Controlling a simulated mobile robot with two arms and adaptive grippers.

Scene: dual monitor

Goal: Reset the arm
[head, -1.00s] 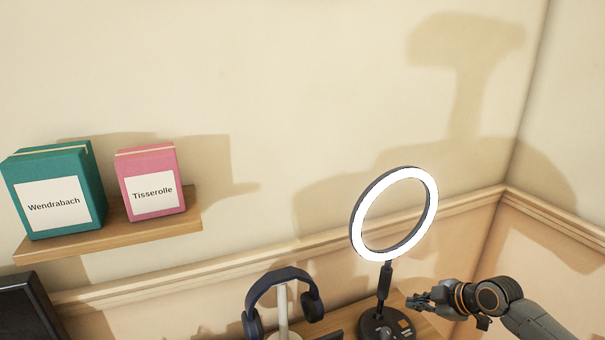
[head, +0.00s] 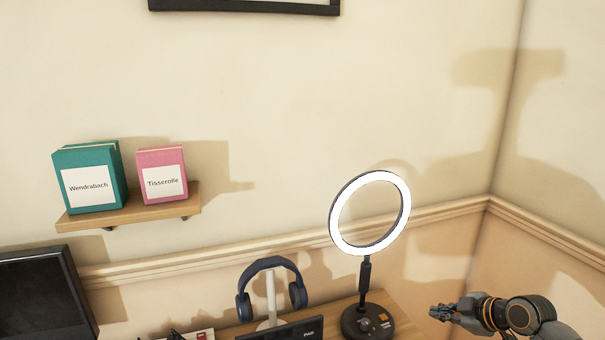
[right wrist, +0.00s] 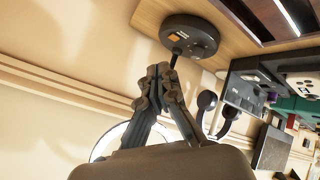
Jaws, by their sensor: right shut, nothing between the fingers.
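My right gripper (head: 437,312) is in the lower right of the head view, to the right of the ring light's base, with its fingers pointing left. It is shut and empty. The right wrist view also shows its closed fingers (right wrist: 160,80), with the ring light's base (right wrist: 190,36) beyond the tips. My left gripper shows in neither view.
A lit ring light (head: 333,222) stands on the wooden desk (head: 403,326), close to my right gripper. Dark headphones (head: 297,295) hang on a stand left of it. A monitor (head: 40,295) is at far left. A wall shelf (head: 140,211) holds two boxes.

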